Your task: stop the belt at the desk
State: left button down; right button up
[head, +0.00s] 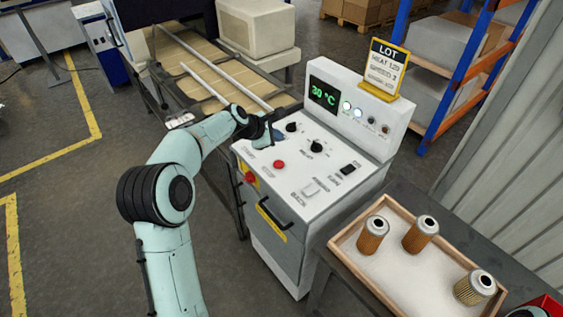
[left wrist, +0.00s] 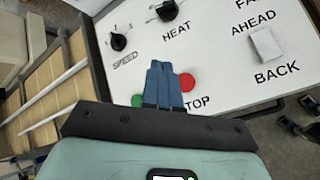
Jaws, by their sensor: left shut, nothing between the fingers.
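The control desk (head: 350,140) stands in the middle of the head view, with a sloping white panel. A red button (head: 279,164) sits on it, and the same red button (left wrist: 187,82) shows in the left wrist view above a partly covered label reading "TOP". A green button (left wrist: 137,101) lies left of it. My left gripper (head: 278,134) is shut and empty over the panel. Its blue fingers (left wrist: 161,66) are together, just left of the red button in the wrist view; I cannot tell whether they touch the panel. The belt (head: 212,85) runs behind the desk. My right gripper is not in view.
Two black knobs (head: 316,146), a black switch (head: 347,169) and a white rocker (head: 310,188) share the panel. Another red button (head: 250,177) is on the desk's front. A tray (head: 392,296) with three cartridges stands right.

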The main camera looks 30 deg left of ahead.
aim_at(277, 165)
pick_arm(q)
jog(key=shift+f, duration=0.1)
jog(key=f+b, duration=0.3)
jog(key=f, duration=0.5)
jog(key=shift+s+f, duration=0.15)
jog(key=shift+s, duration=0.05)
jog(key=shift+w+f, duration=0.15)
jog(key=shift+w, duration=0.1)
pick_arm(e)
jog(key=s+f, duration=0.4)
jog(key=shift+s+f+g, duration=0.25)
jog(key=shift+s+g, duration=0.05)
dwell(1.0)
pick_arm(q)
jog(key=shift+f+b, duration=0.3)
jog(key=shift+f, duration=0.15)
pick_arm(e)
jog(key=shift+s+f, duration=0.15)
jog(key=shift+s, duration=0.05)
